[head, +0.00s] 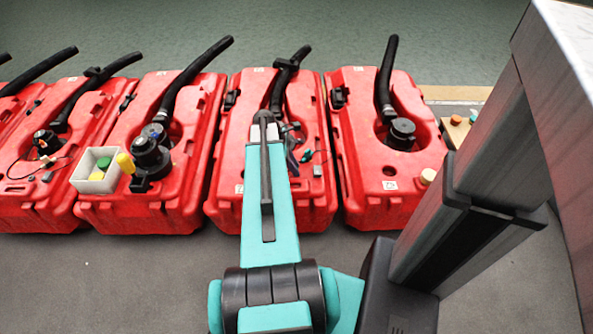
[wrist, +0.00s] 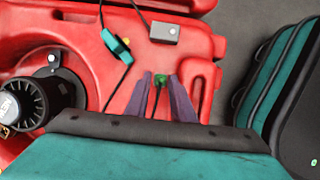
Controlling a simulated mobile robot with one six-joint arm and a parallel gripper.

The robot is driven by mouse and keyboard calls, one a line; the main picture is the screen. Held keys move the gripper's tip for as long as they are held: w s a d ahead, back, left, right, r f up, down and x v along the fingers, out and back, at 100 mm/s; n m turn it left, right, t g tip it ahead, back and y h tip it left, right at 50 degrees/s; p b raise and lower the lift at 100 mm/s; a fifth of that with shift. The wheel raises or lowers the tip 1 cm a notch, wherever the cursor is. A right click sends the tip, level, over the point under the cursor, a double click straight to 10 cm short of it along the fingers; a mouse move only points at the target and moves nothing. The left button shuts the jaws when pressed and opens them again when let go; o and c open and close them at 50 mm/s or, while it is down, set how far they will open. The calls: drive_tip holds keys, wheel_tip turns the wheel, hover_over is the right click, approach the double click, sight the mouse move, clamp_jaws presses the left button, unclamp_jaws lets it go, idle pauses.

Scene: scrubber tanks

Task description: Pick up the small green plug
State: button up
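The small green plug (wrist: 160,79) lies on the red tank in the wrist view, at the end of a thin dark cable. My gripper (wrist: 160,77) has its two purple fingers apart, one on each side of the plug. I cannot tell whether either finger touches it. In the head view my gripper (head: 291,157) is over the second tank from the right, partly hidden by my arm. I cannot make out the plug there.
A teal connector (wrist: 117,45) on a black cable and a small grey box (wrist: 165,32) lie beyond my fingers. A black cap (wrist: 24,103) stands at left. A white bin (head: 81,183) with green and yellow blocks sits on a neighbouring red tank (head: 165,212).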

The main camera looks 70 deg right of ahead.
idle(0.3)
clamp_jaws()
drive_tip(key=shift+r, duration=0.1)
